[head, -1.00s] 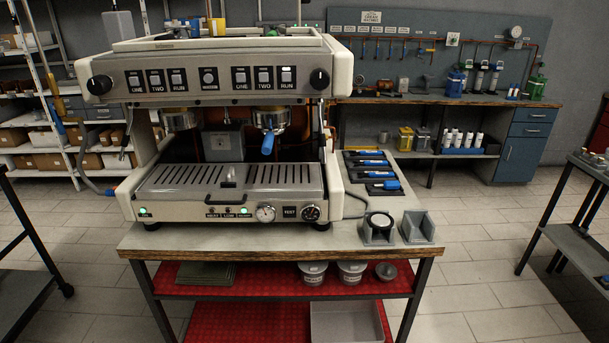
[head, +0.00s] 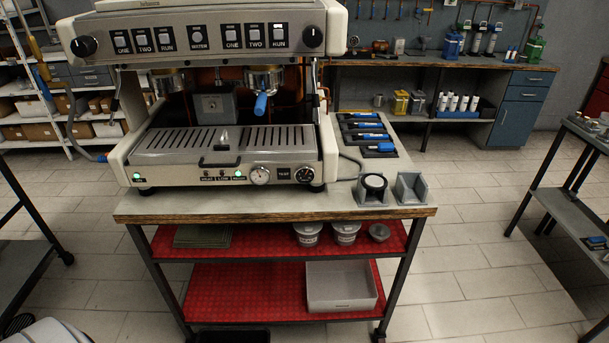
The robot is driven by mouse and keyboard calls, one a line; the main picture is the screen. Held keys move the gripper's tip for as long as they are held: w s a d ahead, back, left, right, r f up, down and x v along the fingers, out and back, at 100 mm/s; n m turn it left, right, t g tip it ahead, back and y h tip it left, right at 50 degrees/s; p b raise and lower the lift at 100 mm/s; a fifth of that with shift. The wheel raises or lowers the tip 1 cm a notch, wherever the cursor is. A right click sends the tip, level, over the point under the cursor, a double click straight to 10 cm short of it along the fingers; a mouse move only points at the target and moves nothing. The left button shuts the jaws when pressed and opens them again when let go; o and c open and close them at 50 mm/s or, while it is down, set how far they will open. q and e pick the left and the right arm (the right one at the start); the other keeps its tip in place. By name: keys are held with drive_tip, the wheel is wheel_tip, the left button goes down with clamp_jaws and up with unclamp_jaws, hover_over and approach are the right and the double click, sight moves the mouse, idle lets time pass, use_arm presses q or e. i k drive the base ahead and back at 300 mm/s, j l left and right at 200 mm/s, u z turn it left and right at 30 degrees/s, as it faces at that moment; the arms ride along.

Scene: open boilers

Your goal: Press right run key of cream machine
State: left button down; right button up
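The cream machine (head: 215,158) stands on a wood-edged cart in the head view. Its dark front key panel holds two groups of keys marked ONE, TWO and RUN, with a WATER key (head: 198,38) between them. The right RUN key (head: 279,36) is the last white key before the right black knob (head: 313,37), and its top looks brightly lit. The left RUN key (head: 166,38) sits left of the WATER key. A portafilter with a blue handle (head: 261,103) hangs under the right group. Neither of my grippers is in view.
The cart top (head: 270,203) has bare room in front of the machine. Two grey holders, one with a round black-rimmed piece (head: 374,184), stand at its right. Blue-handled tools (head: 368,138) lie behind them. A side table (head: 570,170) stands right, with open tiled floor between.

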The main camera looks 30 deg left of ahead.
sight(278, 34)
drive_tip(key=u, duration=1.35)
